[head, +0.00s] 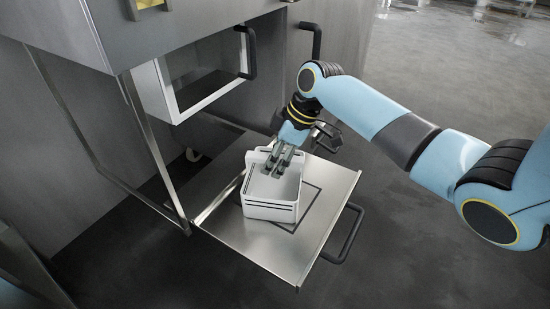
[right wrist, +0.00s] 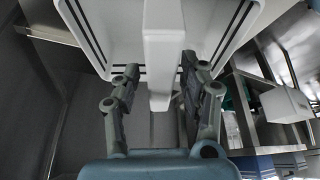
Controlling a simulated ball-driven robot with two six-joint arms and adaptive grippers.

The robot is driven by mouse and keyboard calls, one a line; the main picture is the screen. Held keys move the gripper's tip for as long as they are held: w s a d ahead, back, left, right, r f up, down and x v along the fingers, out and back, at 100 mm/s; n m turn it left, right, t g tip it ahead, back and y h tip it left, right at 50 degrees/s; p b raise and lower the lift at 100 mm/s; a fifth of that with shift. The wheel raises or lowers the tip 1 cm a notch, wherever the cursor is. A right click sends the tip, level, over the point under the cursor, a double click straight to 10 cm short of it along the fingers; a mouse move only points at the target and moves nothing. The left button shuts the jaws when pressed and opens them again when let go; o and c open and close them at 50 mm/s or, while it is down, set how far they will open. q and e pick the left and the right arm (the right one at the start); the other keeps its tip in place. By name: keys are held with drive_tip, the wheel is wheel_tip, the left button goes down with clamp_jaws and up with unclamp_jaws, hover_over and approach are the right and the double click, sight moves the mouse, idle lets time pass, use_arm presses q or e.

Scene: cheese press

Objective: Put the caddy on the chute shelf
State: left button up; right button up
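The white caddy (head: 270,211), an open box with dark stripes and a raised back, is upright on the metal chute shelf (head: 250,245). It covers much of a dark square outline on the shelf, whose right and front edges show. My right gripper (head: 277,172) reaches down into the caddy. In the right wrist view, its two fingers (right wrist: 160,68) are apart on either side of the caddy's white central handle (right wrist: 162,40). A gap shows at the left finger; the right finger is very close to the handle. My left gripper is not in view.
The shelf has a dark handle (head: 343,234) at its right front. A white-framed opening (head: 160,92) with a dark handle is behind the shelf, under a grey cabinet (head: 170,32). A metal frame (head: 157,150) stands left of the shelf. Dark floor is clear at right.

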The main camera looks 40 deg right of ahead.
drive_tip(key=shift+d+r, duration=0.1)
drive_tip(key=shift+r, duration=0.25)
use_arm(q)
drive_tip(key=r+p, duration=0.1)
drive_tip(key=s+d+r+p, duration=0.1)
drive_tip(key=p, duration=0.1)
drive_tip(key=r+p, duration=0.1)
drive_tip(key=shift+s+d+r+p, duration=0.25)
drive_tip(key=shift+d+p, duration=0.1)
use_arm(e)
drive_tip(key=v, duration=1.1)
drive_tip(key=shift+s+r, duration=0.25)
